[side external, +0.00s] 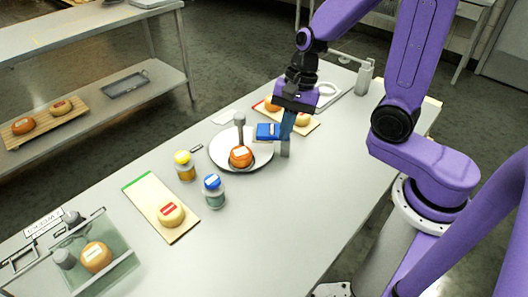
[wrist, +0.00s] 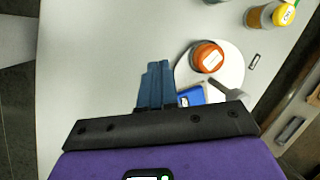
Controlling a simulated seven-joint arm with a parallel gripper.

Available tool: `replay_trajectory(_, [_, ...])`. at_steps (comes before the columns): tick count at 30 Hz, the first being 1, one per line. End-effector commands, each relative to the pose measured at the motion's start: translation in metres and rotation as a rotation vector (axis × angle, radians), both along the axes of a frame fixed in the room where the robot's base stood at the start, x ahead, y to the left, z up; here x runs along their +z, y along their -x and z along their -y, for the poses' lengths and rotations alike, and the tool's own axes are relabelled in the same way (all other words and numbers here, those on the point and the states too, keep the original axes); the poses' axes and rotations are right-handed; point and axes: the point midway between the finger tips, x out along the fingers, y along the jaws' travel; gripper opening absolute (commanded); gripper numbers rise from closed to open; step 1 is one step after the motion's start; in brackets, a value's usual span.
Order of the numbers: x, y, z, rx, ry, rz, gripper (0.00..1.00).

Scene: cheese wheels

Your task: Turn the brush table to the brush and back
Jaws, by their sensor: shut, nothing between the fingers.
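The brush table is a white round disc (side external: 222,158) on the worktop, also in the wrist view (wrist: 237,70). An orange cheese wheel (side external: 241,157) with a pale label sits on it, also in the wrist view (wrist: 208,57). A grey upright post (side external: 240,134) stands at the disc's far side. A blue block (side external: 267,131), possibly the brush, lies beside the disc, partly hidden in the wrist view (wrist: 191,96). My gripper (side external: 286,137) points down, shut and empty, right of the disc and blue block. Its blue fingers show in the wrist view (wrist: 155,85). A short grey post (side external: 285,149) is just below the fingertips; I cannot tell if they touch.
A yellow-lidded jar (side external: 184,167) and blue-lidded jar (side external: 214,191) stand left and in front of the disc. A board with a cheese (side external: 160,205) lies nearer. Another board with cheeses (side external: 313,125) is behind my gripper. The right front worktop is clear.

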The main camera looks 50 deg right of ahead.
Motion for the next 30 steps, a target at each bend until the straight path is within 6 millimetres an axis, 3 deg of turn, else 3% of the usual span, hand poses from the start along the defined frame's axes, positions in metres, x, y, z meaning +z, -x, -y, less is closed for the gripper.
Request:
replay_trajectory(12, [-0.013, -0.021, 0.019, -0.618, -0.068, -0.087, 0.00])
replay_trajectory(21, [-0.023, -0.020, 0.040, -1.051, -0.123, -0.146, 0.00])
replay_trajectory(30, [-0.029, -0.014, 0.055, -1.295, -0.158, -0.177, 0.00])
